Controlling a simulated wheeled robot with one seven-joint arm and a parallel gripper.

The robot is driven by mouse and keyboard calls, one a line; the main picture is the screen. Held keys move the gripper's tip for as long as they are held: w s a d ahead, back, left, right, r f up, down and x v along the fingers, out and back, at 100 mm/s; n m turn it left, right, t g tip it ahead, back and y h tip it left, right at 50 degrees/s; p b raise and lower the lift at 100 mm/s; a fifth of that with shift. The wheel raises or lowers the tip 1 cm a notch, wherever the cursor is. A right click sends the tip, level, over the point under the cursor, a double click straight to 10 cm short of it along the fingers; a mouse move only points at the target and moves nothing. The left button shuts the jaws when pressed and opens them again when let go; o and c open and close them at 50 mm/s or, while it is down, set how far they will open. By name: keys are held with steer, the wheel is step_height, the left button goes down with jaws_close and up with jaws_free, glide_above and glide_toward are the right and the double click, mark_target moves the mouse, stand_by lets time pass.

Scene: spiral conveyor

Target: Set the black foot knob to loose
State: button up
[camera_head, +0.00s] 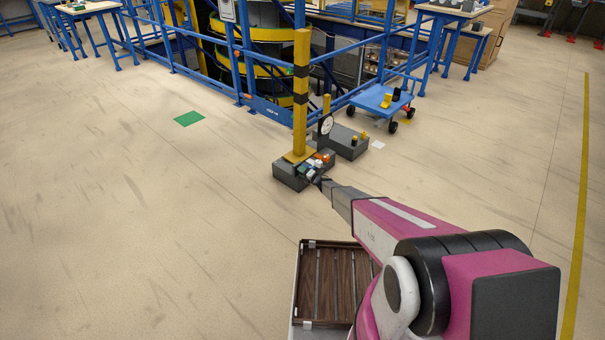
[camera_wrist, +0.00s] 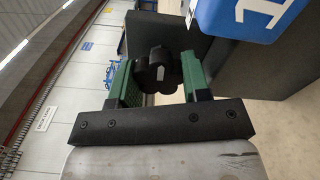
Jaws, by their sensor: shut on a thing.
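In the wrist view the black foot knob (camera_wrist: 158,72) is a dark lobed knob with a small pale mark on its face. My gripper (camera_wrist: 160,80) has its green fingers on either side of the knob and is shut on it. In the head view my gripper (camera_head: 318,178) is small and partly hidden at the end of my arm, beside the dark grey block (camera_head: 290,178) at the foot of the yellow and black post (camera_head: 301,95). The knob cannot be made out clearly there.
A second grey block (camera_head: 347,146) stands behind the post's foot. A blue cart (camera_head: 372,98) and blue railing (camera_head: 265,108) are beyond.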

steer(key=n, duration=0.4)
steer(key=shift+n, duration=0.3)
steer(key=n, duration=0.4)
steer(key=shift+f+n, duration=0.1)
steer(key=shift+n, duration=0.2)
steer(key=n, duration=0.4)
steer(key=shift+d+n, duration=0.1)
steer(key=shift+n, duration=1.9)
steer(key=o, duration=0.9)
steer(key=shift+w, duration=0.1)
steer(key=shift+o, duration=0.2)
